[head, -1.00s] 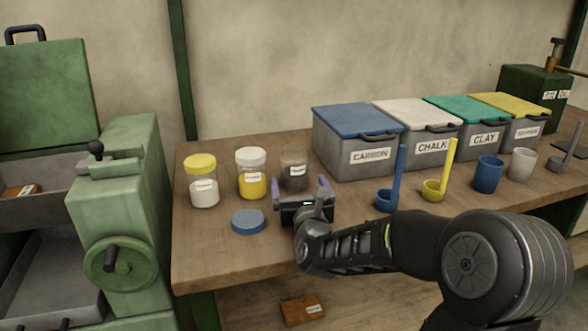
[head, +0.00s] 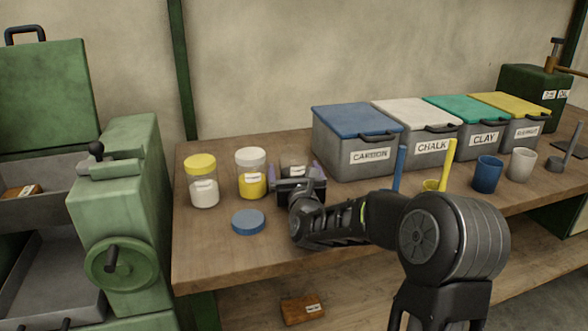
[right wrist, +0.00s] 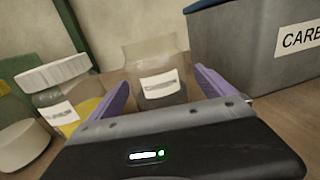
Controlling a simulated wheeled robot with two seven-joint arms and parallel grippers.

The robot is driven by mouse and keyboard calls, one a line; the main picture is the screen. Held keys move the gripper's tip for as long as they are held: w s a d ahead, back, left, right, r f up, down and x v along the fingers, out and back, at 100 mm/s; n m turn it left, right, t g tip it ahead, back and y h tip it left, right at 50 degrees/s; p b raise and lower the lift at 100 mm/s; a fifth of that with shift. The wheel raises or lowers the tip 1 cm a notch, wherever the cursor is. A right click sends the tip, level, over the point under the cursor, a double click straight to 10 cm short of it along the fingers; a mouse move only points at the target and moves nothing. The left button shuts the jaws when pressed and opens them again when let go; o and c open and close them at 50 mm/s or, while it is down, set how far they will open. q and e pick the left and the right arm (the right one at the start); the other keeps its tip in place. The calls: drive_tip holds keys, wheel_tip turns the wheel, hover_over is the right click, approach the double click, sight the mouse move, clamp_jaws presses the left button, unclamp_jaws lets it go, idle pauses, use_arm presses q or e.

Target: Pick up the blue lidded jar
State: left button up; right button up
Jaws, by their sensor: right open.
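The jar with dark contents (head: 294,169) stands upright on the bench, with no lid on it. A loose blue lid (head: 248,222) lies flat on the bench in front of the jars. My right gripper (head: 298,178) is open and close in front of the dark jar, hiding its lower part in the head view. In the right wrist view the clear jar (right wrist: 155,72) with a white label shows between the two purple fingers of the gripper (right wrist: 162,82). I cannot tell how far the fingers reach around it. My left gripper is not in view.
A white-lidded jar with yellow contents (head: 251,180) stands just left of the dark jar. A yellow-lidded jar (head: 203,191) is farther left. The grey carbon bin (head: 340,150) is close on the right, with scoops and cups (head: 488,176) beyond.

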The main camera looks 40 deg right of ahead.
sight(294, 149)
idle(0.6)
drive_tip(key=c, duration=2)
wheel_tip(294, 149, up, 10)
drive_tip(key=shift+r+p, duration=0.1)
drive_tip(key=shift+p, duration=0.6)
